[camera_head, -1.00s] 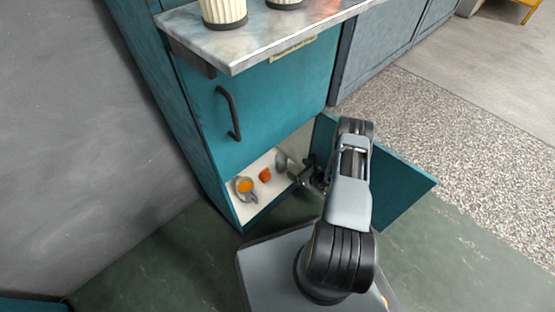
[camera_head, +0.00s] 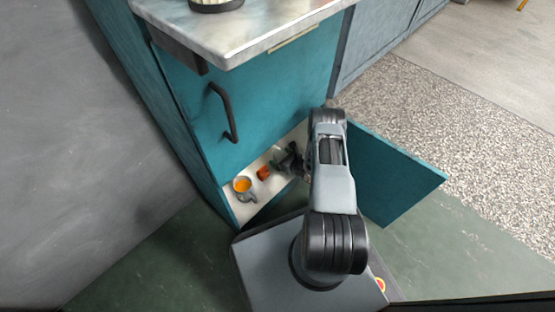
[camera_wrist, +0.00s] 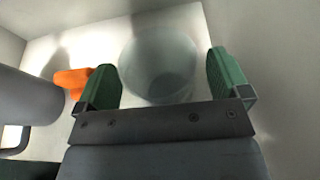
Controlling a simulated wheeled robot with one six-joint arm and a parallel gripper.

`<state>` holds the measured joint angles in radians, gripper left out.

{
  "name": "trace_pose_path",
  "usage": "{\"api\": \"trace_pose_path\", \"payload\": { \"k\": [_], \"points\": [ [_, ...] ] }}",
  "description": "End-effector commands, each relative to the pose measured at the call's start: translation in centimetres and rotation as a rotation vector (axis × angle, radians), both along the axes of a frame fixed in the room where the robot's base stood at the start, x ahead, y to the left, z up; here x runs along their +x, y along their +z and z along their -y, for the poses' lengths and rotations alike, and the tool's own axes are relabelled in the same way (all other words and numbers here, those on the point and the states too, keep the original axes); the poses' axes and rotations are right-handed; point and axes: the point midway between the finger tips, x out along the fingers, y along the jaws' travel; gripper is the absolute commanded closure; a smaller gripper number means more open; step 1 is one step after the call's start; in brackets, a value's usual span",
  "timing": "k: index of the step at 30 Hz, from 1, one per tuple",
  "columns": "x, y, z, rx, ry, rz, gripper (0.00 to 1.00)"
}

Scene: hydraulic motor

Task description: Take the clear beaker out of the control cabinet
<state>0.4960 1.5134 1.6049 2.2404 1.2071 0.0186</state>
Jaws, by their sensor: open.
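The clear beaker (camera_wrist: 158,62) stands on the pale floor inside the control cabinet (camera_head: 262,95), in its open lower compartment. In the wrist view the two green fingers of my gripper (camera_wrist: 160,68) are open, one on each side of the beaker, with gaps showing and no clear contact. In the head view my gripper (camera_head: 287,162) reaches into the compartment from the right and mostly hides the beaker.
A small orange object (camera_head: 263,173) lies just left of my gripper; it also shows in the wrist view (camera_wrist: 72,82). A grey mug with orange inside (camera_head: 242,185) stands further left. The teal door (camera_head: 395,175) hangs open on the right.

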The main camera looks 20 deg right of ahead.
Motion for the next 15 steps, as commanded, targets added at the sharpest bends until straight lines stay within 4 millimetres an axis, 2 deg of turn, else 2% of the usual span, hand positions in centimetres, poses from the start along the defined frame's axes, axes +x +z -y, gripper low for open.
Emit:
{"api": "trace_pose_path", "payload": {
  "k": [7,15],
  "points": [
    [-0.03,-0.08,0.52,0.0,-0.013,-0.001,0.06],
    [-0.05,-0.08,0.56,0.0,-0.013,-0.001,0.32]
  ]
}}
